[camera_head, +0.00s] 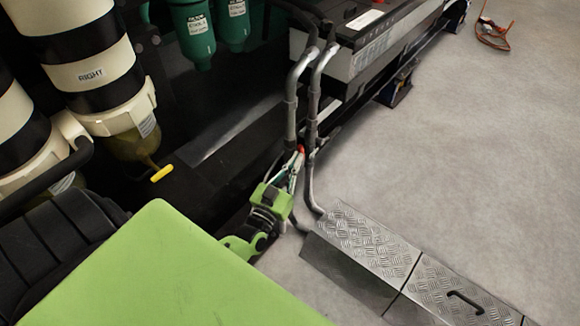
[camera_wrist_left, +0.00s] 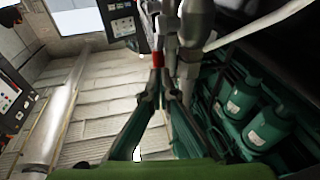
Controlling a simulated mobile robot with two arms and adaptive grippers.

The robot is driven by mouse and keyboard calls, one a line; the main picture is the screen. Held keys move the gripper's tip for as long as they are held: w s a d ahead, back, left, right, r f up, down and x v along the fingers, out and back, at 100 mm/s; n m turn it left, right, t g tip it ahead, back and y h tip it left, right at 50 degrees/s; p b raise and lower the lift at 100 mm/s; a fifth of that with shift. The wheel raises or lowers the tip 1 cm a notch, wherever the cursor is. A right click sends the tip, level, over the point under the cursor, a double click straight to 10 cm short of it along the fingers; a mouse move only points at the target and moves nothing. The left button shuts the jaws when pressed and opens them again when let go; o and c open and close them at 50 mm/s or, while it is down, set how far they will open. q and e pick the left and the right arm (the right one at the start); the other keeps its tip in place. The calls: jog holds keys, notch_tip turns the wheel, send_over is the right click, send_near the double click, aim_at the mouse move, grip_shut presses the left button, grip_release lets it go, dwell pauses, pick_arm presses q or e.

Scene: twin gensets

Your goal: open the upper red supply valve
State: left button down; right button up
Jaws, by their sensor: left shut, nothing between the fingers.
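A small red piece (camera_head: 300,149) shows beside two grey upright pipes in the head view. It also shows in the left wrist view (camera_wrist_left: 157,60), just past the fingertips. I cannot tell for sure that it is the upper red supply valve. My left gripper (camera_head: 297,163) is right below it, pointing up at it. In the left wrist view the fingers (camera_wrist_left: 158,76) come together at the red piece. They are shut with nothing between them; whether the tips touch the red piece is unclear. My right gripper is not in view.
Grey pipes (camera_head: 312,98) rise close by the gripper. A cream-and-black filter marked RIGHT (camera_head: 92,75) with a yellow handle (camera_head: 162,173) is left. Green filters (camera_head: 194,40) hang behind. A metal tread-plate step (camera_head: 365,240) is at right; open floor (camera_head: 470,150) lies beyond.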

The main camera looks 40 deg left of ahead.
pick_arm(q)
jog(key=shift+w+r+p, duration=0.25)
jog(key=shift+r+p, duration=0.05)
jog(key=shift+p, duration=0.4)
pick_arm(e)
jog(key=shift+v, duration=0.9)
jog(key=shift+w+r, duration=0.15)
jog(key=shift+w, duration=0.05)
pick_arm(q)
jog(key=shift+w, duration=0.1)
jog(key=shift+p, duration=0.3)
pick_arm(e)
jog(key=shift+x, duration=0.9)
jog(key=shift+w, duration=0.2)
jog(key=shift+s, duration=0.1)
